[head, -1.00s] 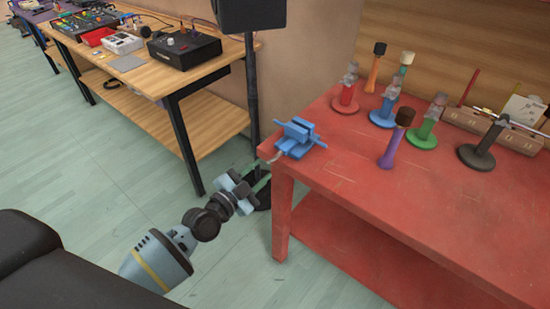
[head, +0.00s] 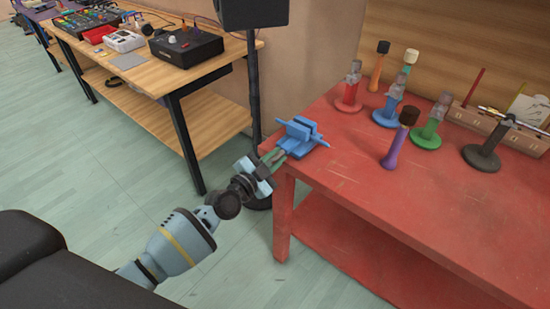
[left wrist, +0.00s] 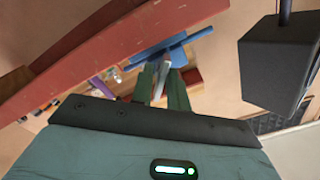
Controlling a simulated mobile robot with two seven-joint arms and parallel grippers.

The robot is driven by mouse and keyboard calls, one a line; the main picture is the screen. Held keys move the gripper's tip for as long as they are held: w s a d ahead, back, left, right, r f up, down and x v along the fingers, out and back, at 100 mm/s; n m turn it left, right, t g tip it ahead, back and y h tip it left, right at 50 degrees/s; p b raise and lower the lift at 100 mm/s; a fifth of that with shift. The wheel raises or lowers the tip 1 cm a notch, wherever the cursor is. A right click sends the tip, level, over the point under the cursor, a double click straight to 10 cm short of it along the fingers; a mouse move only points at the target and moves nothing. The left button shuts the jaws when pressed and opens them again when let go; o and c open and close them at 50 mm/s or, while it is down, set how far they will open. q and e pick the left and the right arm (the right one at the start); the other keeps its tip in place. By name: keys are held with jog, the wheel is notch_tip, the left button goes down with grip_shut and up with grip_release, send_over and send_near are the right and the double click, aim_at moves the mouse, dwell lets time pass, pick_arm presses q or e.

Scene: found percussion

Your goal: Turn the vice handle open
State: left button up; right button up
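The blue vice (head: 302,134) sits on the near left corner of the red table (head: 375,182). Its pale handle points toward my left gripper, off the table's edge. My left gripper (head: 274,158) is at the handle, with its green fingers close together. In the left wrist view the pale vice handle (left wrist: 161,80) lies between the two green fingers (left wrist: 161,88), which appear shut on it. The blue vice (left wrist: 172,46) shows just beyond the fingertips. My right gripper is in neither view.
Coloured stands and upright handles, such as a purple one (head: 396,146), stand farther right on the table. A black speaker (head: 252,12) on a pole rises behind my left gripper. A wooden bench (head: 150,62) with devices is at the left. Open floor lies between.

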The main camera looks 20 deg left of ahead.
pick_arm(q)
grip_shut()
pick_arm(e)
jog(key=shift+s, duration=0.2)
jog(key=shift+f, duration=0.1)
pick_arm(q)
jog(key=n, duration=0.3)
jog(key=shift+n, duration=0.4)
jog(key=n, duration=0.3)
jog(key=shift+a+n+b, duration=0.1)
jog(key=shift+n+b, duration=0.3)
jog(key=n, duration=0.4)
jog(key=shift+a, duration=0.1)
jog(key=n+b, duration=0.1)
jog(key=n, duration=0.5)
jog(key=shift+a+f, duration=0.1)
jog(key=n, duration=0.5)
jog(key=shift+w+f+n, duration=0.1)
jog(key=shift+n, duration=0.3)
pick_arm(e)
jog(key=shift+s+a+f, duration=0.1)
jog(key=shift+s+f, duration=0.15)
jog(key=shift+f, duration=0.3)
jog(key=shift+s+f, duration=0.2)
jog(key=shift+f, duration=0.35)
